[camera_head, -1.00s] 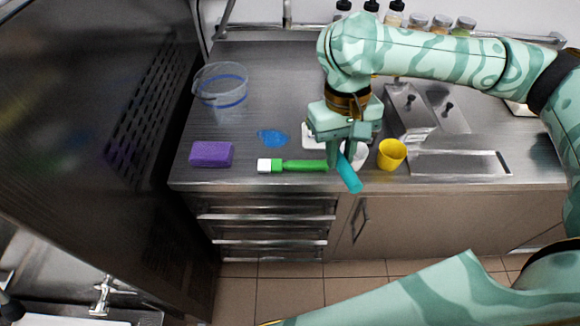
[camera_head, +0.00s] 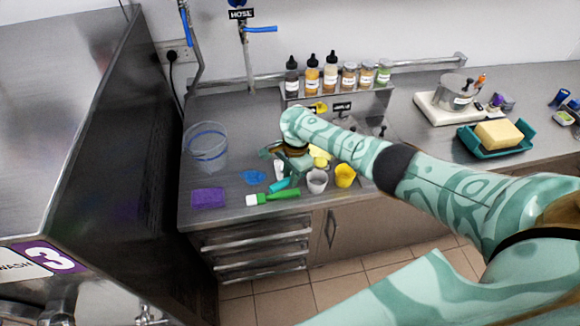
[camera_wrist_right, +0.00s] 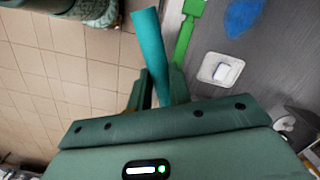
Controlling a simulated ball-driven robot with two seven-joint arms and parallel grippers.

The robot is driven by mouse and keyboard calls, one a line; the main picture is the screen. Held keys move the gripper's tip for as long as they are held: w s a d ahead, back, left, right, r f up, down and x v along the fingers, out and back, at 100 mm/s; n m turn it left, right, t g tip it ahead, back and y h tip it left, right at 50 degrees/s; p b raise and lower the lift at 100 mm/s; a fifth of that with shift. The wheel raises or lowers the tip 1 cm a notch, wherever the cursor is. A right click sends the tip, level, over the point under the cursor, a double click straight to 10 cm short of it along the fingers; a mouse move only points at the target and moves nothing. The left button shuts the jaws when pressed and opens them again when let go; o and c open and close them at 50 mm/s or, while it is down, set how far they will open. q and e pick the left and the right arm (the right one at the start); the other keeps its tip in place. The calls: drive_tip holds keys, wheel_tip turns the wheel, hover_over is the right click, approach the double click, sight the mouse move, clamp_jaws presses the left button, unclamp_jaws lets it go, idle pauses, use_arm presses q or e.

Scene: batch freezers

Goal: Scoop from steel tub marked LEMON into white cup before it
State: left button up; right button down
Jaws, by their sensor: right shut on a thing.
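My right gripper (camera_head: 291,167) is shut on a teal handle (camera_wrist_right: 149,45), which slants out from between its fingers in the right wrist view. The same teal handle (camera_head: 280,184) shows near the counter's front edge in the head view; its far end is hidden by the gripper. A white cup (camera_head: 317,181) stands upright just right of the gripper, apart from it. My right forearm covers much of the tub area behind. A yellow patch (camera_head: 320,156) shows beside the forearm, probably tub contents. I cannot read a LEMON label. My left gripper is not in view.
A yellow cup (camera_head: 345,176) stands right of the white cup. Bottles and jars (camera_head: 331,72) line the back shelf. A scale (camera_head: 444,110) stands farther right.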

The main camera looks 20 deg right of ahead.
drive_tip(key=f+b, duration=0.3)
drive_tip(key=shift+w+d, duration=0.1)
drive_tip(key=shift+w, duration=0.1)
drive_tip(key=shift+s+d, duration=0.1)
drive_tip(key=shift+s, duration=0.05)
drive_tip(key=shift+s+t, duration=0.15)
drive_tip(key=shift+t, duration=0.55)
drive_tip(key=s+t+y+b, duration=0.1)
drive_tip(key=t+b, duration=0.3)
drive_tip(key=b, duration=0.1)
drive_tip(key=s+f+t+y+b, duration=0.1)
drive_tip(key=t+b, duration=0.4)
drive_tip(key=b, duration=0.1)
drive_tip(key=s+f+n+t+y+b, duration=0.1)
drive_tip(key=t+y+b, duration=0.1)
drive_tip(key=t+b, duration=0.2)
drive_tip(key=shift+d+f+t+b, duration=0.25)
drive_tip(key=shift+t+b, duration=0.15)
drive_tip(key=shift+b, duration=0.45)
drive_tip(key=shift+r, duration=0.1)
